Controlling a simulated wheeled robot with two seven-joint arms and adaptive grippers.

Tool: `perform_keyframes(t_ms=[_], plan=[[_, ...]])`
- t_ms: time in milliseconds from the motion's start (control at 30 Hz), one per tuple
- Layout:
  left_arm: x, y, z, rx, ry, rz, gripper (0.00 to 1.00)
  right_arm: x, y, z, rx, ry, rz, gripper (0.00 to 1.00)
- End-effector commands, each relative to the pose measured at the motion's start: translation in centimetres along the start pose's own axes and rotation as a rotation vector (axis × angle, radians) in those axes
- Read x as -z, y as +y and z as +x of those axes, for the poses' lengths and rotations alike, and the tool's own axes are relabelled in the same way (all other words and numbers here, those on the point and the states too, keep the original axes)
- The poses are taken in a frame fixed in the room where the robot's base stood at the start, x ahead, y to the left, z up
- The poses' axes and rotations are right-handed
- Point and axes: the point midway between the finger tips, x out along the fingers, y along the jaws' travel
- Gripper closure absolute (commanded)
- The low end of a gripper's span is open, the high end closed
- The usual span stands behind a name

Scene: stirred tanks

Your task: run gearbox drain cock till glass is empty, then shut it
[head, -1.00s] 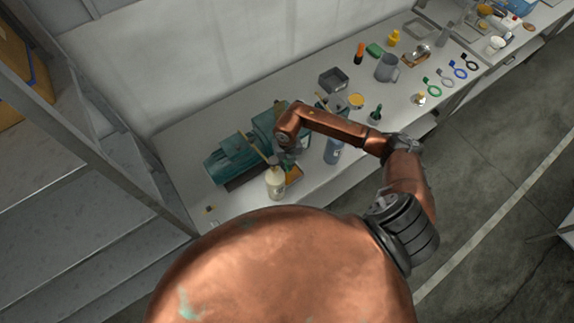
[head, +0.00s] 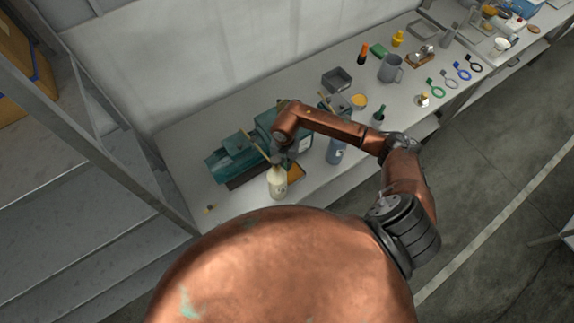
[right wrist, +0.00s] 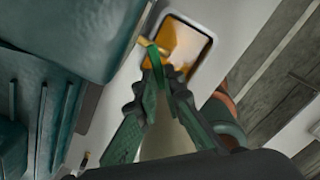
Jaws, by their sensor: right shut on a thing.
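The green gearbox (head: 228,163) stands at the left end of the bench; its green housing fills the upper left of the right wrist view (right wrist: 75,35). My right gripper (right wrist: 167,75) is shut on the drain cock (right wrist: 153,54), a small green lever beside a brass-coloured part. The gripper itself shows small and dark in the head view (head: 279,157). My left gripper is not in view.
A cream bottle (head: 277,183) stands by the gearbox at the bench's front edge, close to my right gripper. A blue bottle (head: 335,152) stands to its right. A grey jug (head: 390,69), a grey bin (head: 336,79) and coloured rings are further right.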

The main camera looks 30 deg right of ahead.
Motion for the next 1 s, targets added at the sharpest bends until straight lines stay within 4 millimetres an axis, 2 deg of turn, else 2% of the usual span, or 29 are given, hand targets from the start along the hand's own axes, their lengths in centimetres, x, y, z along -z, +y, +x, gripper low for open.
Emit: perform_keyframes(t_ms=[500,733,1000], plan=[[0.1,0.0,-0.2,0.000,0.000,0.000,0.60,-0.4,1.5,-0.1,-0.002,0.000,0.449,1.00],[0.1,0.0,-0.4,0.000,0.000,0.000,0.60,-0.6,1.8,-0.1,-0.002,-0.001,0.572,1.00],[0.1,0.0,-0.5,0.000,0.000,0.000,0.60,-0.8,1.9,-0.1,-0.002,-0.002,0.637,1.00]])
